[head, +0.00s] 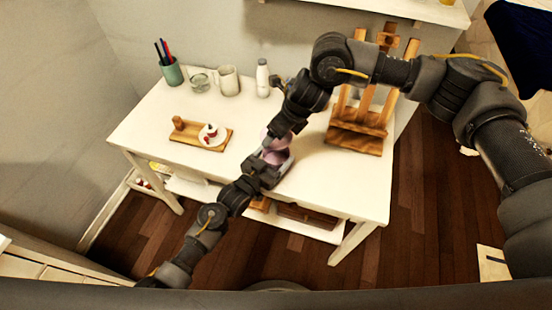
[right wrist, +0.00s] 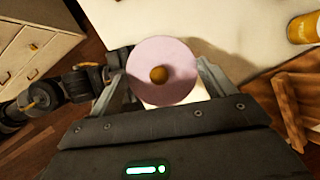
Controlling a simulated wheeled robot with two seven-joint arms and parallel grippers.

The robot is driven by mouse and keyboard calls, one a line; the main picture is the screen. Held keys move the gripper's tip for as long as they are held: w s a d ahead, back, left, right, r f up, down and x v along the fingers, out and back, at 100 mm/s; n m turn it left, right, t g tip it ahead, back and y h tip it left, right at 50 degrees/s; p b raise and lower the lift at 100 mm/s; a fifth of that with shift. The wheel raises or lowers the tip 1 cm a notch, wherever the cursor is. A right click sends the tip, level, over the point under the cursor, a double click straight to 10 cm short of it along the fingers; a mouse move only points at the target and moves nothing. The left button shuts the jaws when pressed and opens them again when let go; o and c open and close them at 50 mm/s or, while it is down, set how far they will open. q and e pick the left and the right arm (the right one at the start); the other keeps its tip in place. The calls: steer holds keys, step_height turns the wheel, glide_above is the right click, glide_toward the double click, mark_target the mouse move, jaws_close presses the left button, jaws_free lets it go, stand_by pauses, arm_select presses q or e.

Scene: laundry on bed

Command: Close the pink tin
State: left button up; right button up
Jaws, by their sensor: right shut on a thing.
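The pink tin (head: 276,157) stands near the front edge of the white table. Its round pink lid with a gold knob (right wrist: 160,52) fills the space between the fingers of my right gripper (right wrist: 165,88) in the right wrist view. My right gripper (head: 281,132) is shut on the lid, above or at the tin's top; I cannot tell whether lid and tin touch. My left gripper (head: 264,174) is at the tin's near side. Its fingers are too small and dark to tell open from shut. The tin's body is mostly hidden by both grippers.
The white table (head: 165,112) holds a green pen cup (head: 172,74), a glass (head: 200,82), a mug (head: 228,82) and a white bottle (head: 262,78) along the back. A wooden board (head: 183,133) with a plated cake is left. A wooden easel (head: 355,138) stands right.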

mark_target(278, 141)
arm_select(q)
steer(key=c, duration=0.8)
arm_select(e)
steer(key=shift+f, duration=2.4)
steer(key=shift+f, duration=0.9)
steer(key=shift+f, duration=0.6)
arm_select(q)
steer(key=shift+d+r, duration=0.1)
arm_select(e)
steer(key=shift+s+f, duration=0.1)
steer(key=shift+f, duration=0.2)
steer(key=shift+r, duration=0.1)
steer(key=shift+r, duration=0.4)
steer(key=shift+a+r, duration=0.1)
steer(key=shift+r, duration=0.15)
